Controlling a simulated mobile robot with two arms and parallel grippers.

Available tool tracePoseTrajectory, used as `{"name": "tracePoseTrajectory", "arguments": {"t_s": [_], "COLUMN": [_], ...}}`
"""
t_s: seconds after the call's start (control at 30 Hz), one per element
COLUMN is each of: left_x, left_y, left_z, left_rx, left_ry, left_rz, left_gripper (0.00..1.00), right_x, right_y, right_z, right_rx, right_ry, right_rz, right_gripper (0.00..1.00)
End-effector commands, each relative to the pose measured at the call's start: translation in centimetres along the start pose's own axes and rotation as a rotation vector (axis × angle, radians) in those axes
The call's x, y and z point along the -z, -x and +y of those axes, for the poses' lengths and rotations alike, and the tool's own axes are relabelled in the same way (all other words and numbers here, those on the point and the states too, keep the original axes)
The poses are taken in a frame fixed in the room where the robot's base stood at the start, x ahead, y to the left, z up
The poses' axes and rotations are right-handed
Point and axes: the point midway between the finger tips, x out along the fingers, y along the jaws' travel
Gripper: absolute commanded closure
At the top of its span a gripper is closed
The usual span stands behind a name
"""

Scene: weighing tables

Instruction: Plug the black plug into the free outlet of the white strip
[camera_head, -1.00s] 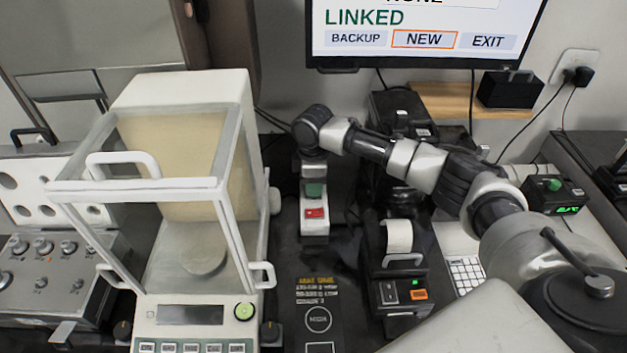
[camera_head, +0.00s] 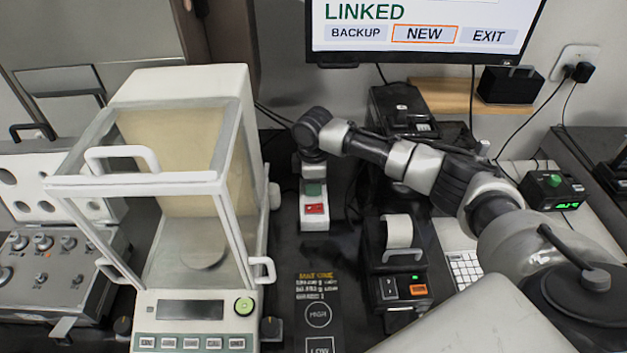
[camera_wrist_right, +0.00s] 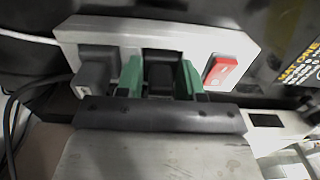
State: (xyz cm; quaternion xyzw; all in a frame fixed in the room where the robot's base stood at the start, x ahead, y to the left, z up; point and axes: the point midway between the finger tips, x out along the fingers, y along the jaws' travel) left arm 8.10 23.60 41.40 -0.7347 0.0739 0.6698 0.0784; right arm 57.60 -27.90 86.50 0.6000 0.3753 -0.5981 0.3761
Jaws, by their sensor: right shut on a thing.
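The white strip (camera_head: 314,224) lies on the dark table, right of the balance; its red switch (camera_head: 314,209) faces up at the near end. It fills the upper part of the right wrist view (camera_wrist_right: 210,40). My right gripper (camera_head: 313,188) is over the strip, its green fingers (camera_wrist_right: 160,78) shut on the black plug (camera_wrist_right: 160,72). The plug is at the strip's middle, between another dark plug (camera_wrist_right: 97,72) and the red switch. The plug's prongs and the outlet under it are hidden, so I cannot tell how deep it sits. My left gripper is not in view.
A glass-sided balance (camera_head: 192,309) stands close on the left. A monitor (camera_head: 424,30) is behind. Cables run beside the strip's left end in the wrist view.

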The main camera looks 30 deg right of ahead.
Motion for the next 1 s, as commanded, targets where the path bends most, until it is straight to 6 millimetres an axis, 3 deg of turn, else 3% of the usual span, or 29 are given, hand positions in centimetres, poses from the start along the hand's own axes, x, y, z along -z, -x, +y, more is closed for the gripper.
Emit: {"name": "tracePoseTrajectory", "arguments": {"t_s": [0.13, 0.17, 0.33, 0.67, 0.77, 1.0], "left_x": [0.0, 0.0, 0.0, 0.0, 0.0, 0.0], "left_y": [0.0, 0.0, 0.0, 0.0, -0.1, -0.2], "left_z": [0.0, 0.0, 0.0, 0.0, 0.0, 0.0], "left_rx": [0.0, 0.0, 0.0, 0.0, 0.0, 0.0], "left_ry": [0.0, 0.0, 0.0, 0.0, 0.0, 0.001], "left_rz": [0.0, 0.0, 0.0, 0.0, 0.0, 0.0], "left_gripper": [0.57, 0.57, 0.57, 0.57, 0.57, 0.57], "right_x": [0.0, 0.0, 0.0, 0.0, 0.0, 0.0], "right_y": [-0.1, -0.1, -0.1, 0.2, 1.1, 5.9], "right_z": [-0.1, -0.1, -0.1, 0.0, 0.0, 0.0], "right_rx": [0.002, 0.002, 0.002, 0.002, 0.0, -0.002], "right_ry": [0.001, 0.001, 0.001, 0.001, 0.001, 0.001], "right_rz": [-0.001, -0.001, -0.002, -0.001, 0.0, 0.001], "right_gripper": [0.86, 0.6, 0.34, 0.33, 0.33, 0.33]}}
